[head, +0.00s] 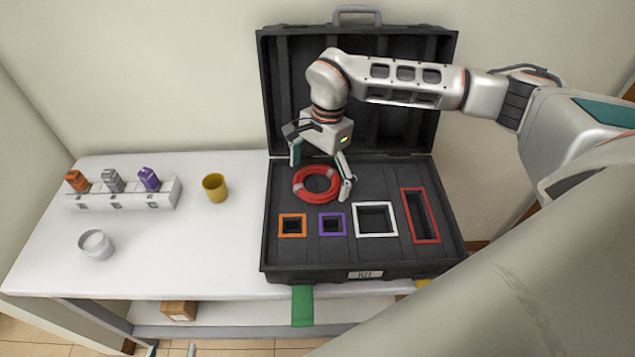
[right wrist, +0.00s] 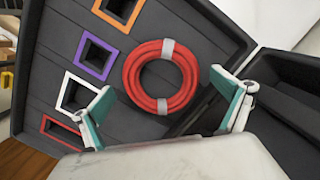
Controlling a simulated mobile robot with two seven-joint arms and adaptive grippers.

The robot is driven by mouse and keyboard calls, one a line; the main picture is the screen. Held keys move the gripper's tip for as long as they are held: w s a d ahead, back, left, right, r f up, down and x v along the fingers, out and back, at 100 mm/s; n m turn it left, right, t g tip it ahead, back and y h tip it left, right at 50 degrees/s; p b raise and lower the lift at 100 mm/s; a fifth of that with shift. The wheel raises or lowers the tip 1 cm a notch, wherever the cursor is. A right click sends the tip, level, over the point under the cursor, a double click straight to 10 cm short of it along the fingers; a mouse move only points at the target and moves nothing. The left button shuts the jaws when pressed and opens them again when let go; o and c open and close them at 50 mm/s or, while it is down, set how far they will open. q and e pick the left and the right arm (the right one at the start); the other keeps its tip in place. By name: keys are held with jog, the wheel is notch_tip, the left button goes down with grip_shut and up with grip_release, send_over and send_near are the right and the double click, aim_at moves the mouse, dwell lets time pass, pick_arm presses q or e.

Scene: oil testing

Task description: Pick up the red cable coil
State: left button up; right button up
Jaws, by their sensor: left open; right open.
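The red cable coil (head: 316,197) lies flat on the black foam of the open kit case, at the back left of the insert. In the right wrist view the coil (right wrist: 132,76) shows whole, with two grey bands around it. My right gripper (head: 320,179) is open above the coil, one finger to each side of it in the head view. In the right wrist view its fingers (right wrist: 162,88) are spread and empty, with the coil beyond them. My left gripper (head: 171,350) shows only as fingertips at the bottom edge, open, with nothing seen between them.
The black case (head: 350,272) has orange, purple, white and red framed slots in front of the coil; its lid stands upright behind. On the white table (head: 180,240) are a rack (head: 120,197) with bottles, a yellow cup (head: 215,188) and a white jar (head: 96,246).

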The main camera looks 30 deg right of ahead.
jog(key=c, duration=1.3)
jog(key=shift+o, duration=0.2)
